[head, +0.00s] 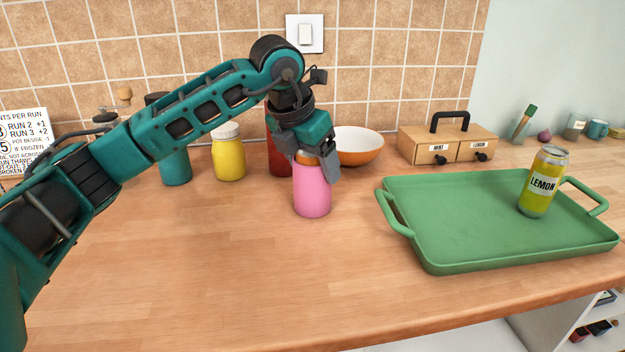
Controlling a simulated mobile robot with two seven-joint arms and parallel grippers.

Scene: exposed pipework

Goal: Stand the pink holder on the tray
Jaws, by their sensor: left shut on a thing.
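The pink holder (312,190) is an upright pink cylinder on the wooden counter, left of the tray. My left gripper (317,165) comes down over its top and is shut on it. The fingers and wrist hide part of its upper rim. I cannot tell whether its base touches the counter or is just above it. The green tray (460,235) lies on the right of the counter, with raised rims and a handle at each end. A yellow-green lemon can (543,182) stands upright on its right part. My right gripper is not in view.
Behind the holder stand a dark red container (280,158), a white-and-orange bowl (358,146) and a yellow jar (229,155). A wooden drawer box (447,143) stands behind the tray. The tray's left and middle are bare. The front counter (220,270) is clear.

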